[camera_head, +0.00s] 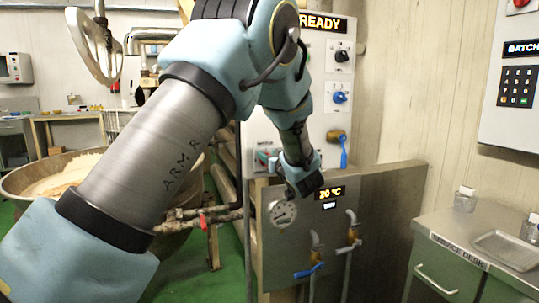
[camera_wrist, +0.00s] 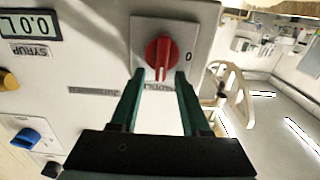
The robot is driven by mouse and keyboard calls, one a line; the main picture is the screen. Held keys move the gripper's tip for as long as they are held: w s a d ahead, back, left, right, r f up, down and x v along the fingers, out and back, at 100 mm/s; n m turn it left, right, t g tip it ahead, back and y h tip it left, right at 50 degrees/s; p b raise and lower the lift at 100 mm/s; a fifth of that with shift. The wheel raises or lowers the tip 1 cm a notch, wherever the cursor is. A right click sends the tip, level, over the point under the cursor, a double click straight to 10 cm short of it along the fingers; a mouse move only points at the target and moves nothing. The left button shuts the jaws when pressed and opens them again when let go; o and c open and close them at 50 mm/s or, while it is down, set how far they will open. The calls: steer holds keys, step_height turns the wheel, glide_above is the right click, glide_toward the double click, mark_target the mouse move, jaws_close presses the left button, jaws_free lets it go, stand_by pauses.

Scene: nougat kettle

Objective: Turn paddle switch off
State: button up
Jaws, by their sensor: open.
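The paddle switch (camera_wrist: 161,57) is a red rotary knob on a pale square plate (camera_wrist: 200,30) in the wrist view. A white line marks its handle, and a "0" is printed to its right. A label below it is partly hidden by my fingers. My gripper (camera_wrist: 161,78) is open, with its two green fingers pointing at the knob, one on each side of its lower end. I cannot tell whether they touch it. In the head view my gripper (camera_head: 304,184) is in front of the control panel, and I cannot make out the red knob there.
The panel (camera_head: 325,75) carries a black knob (camera_head: 342,56), a blue knob (camera_head: 340,97) and a blue-handled valve (camera_head: 342,148). A steel cabinet with a gauge (camera_head: 282,213) stands below. The kettle (camera_head: 20,185) is at left, a service desk (camera_head: 455,240) at right.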

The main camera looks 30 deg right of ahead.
jaws_close()
stand_by(0.3)
stand_by(0.3)
